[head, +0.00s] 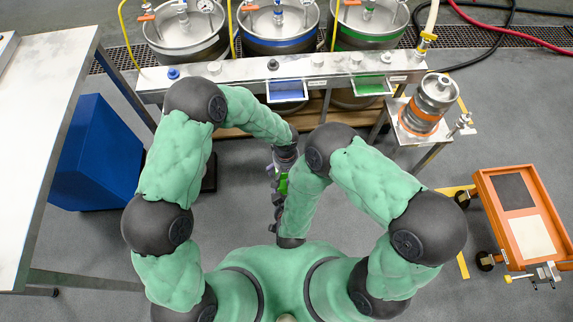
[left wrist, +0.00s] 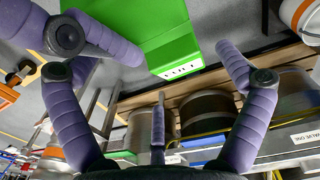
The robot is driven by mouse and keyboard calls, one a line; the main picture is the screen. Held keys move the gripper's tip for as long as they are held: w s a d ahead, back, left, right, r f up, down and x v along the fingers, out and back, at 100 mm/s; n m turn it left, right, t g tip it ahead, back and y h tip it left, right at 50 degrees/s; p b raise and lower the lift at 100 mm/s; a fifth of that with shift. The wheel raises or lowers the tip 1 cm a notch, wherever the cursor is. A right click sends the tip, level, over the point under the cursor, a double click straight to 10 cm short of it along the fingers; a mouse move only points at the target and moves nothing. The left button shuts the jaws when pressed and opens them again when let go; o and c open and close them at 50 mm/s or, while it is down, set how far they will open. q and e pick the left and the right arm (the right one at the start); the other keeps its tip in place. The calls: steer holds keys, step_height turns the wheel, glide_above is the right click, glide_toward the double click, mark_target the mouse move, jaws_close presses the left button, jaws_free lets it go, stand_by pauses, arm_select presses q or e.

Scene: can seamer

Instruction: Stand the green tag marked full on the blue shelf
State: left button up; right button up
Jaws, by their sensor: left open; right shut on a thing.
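The blue shelf (head: 287,90) is on the bench front.
A green shelf (head: 371,85) is to the right of the blue one on the steel bench (head: 222,88). Kegs (head: 280,30) stand behind. A canister (head: 434,98) is on a side stand. An orange tray (head: 489,194) is at the right, a steel table (head: 38,110) at the left.

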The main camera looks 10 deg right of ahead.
arm_select(q)
steer(key=shift+f, duration=2.2)
steer(key=c, duration=1.1)
steer(key=shift+c, duration=0.2)
arm_select(e)
steer(key=shift+r, duration=0.1)
steer(key=shift+r, duration=0.6)
steer(key=shift+w, duration=0.1)
arm_select(q)
steer(key=shift+f, duration=0.1)
arm_select(e)
steer(key=shift+r, duration=0.1)
